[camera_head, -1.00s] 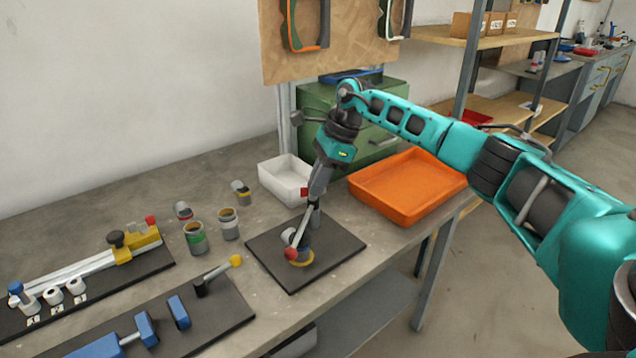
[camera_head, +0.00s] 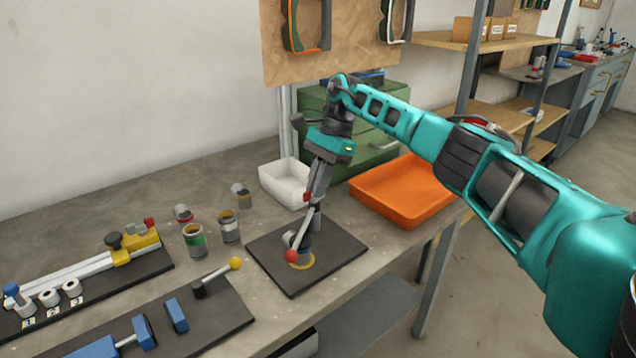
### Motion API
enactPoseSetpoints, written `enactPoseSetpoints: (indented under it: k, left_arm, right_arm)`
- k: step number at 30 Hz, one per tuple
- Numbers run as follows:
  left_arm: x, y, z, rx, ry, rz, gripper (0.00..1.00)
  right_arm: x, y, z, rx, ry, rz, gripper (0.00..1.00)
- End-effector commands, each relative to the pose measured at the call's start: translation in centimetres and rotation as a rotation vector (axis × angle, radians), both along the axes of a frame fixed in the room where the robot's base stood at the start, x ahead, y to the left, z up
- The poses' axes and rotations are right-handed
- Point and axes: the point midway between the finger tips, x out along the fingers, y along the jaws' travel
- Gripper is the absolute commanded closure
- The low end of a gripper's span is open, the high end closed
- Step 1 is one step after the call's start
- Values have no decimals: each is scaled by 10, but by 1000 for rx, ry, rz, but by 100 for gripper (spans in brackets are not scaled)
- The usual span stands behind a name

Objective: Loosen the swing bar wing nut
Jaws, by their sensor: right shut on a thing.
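My right gripper (camera_head: 314,200) reaches down over the dark square plate (camera_head: 344,252) and is shut at the upper end of a small post. The wing nut seems to be between its fingers, mostly hidden by them. The light swing bar (camera_head: 302,232) slants from near the fingertips down to a red ball (camera_head: 291,256) at the front. A grey round part with a yellow ring (camera_head: 301,265) sits on the plate below the bar. My left gripper is not in view.
A white bin (camera_head: 286,183) and an orange tray (camera_head: 400,205) stand behind the plate. Small cans (camera_head: 194,240) stand to the left. A black fixture with blue blocks (camera_head: 176,315) and a yellow-clamped rail fixture (camera_head: 140,243) lie at the front left.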

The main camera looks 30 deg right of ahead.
Motion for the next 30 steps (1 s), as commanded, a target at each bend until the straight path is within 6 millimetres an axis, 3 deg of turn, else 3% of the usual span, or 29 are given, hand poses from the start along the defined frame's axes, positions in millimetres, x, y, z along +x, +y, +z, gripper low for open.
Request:
enactPoseSetpoints:
  k: [7, 8, 15, 24, 30]
  left_arm:
    - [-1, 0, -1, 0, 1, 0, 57]
    - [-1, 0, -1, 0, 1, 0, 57]
    - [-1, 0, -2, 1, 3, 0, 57]
    - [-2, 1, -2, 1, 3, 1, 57]
    - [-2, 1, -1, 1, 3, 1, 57]
  right_arm:
    - [0, -2, 0, -5, 0, -4, 100]
    - [0, -2, 0, -5, 0, -4, 90]
    - [0, -1, 0, -3, 0, -3, 67]
    - [0, -2, 3, -2, -1, -3, 66]
    - [2, -12, 29, -1, -4, -6, 66]
